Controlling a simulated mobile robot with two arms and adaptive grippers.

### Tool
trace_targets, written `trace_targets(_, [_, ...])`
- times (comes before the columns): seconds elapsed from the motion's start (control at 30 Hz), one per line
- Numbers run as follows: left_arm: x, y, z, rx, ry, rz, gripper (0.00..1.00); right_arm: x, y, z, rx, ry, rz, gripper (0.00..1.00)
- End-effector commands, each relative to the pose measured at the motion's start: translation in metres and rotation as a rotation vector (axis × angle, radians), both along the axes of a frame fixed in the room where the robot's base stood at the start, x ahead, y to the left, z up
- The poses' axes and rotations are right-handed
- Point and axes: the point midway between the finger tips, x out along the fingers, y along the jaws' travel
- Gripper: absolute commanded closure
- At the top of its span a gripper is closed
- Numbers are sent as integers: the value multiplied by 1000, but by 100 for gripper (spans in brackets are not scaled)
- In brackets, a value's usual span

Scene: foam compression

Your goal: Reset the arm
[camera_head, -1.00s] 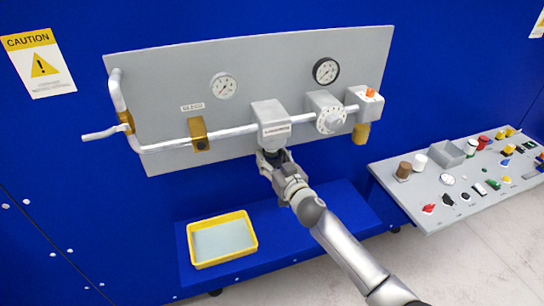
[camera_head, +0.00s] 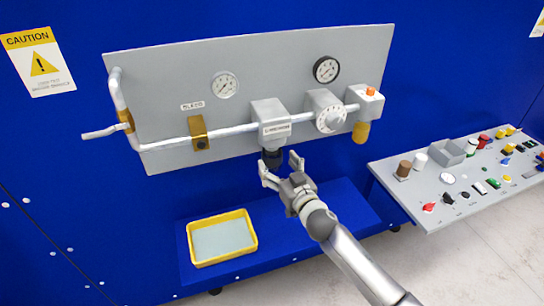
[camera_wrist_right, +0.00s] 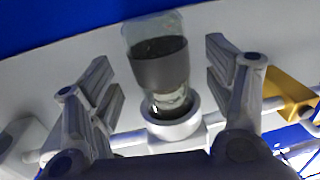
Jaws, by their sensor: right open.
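My right gripper (camera_head: 281,170) is open in the head view, just below the grey labelled box (camera_head: 271,124) on the pipe. A dark fitting (camera_head: 272,158) hangs under that box, close to the fingers. In the right wrist view, a clear cup-like part with a dark grey band (camera_wrist_right: 160,68) stands out from a pale round collar (camera_wrist_right: 172,122). It shows between the spread fingers of my right gripper (camera_wrist_right: 165,88), with a gap on both sides. My left gripper is not in view.
A grey panel (camera_head: 170,80) carries two gauges, a pipe and a brass clamp (camera_head: 199,133). A yellow tray (camera_head: 193,256) sits on the blue shelf (camera_head: 292,250) below. A sloping control panel (camera_head: 428,203) with buttons stands at right. The space above the shelf is mostly free.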

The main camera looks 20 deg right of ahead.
Motion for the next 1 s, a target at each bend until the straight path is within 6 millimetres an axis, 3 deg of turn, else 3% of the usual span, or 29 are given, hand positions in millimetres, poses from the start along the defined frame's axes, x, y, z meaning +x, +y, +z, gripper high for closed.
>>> trace_targets(0.1, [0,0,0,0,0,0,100,-27,-4,-1,0,3,0,25])
trace_targets(0.3, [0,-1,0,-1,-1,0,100,-58,-8,-1,1,3,0,25])
trace_targets(0.7, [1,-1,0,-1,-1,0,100,-78,-12,-3,-1,16,-16,25])
trace_targets(0.87, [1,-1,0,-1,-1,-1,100,-103,-23,-27,-13,150,-118,25])
trace_targets(1.0, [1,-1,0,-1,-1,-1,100,-153,-33,-66,-49,394,-216,25])
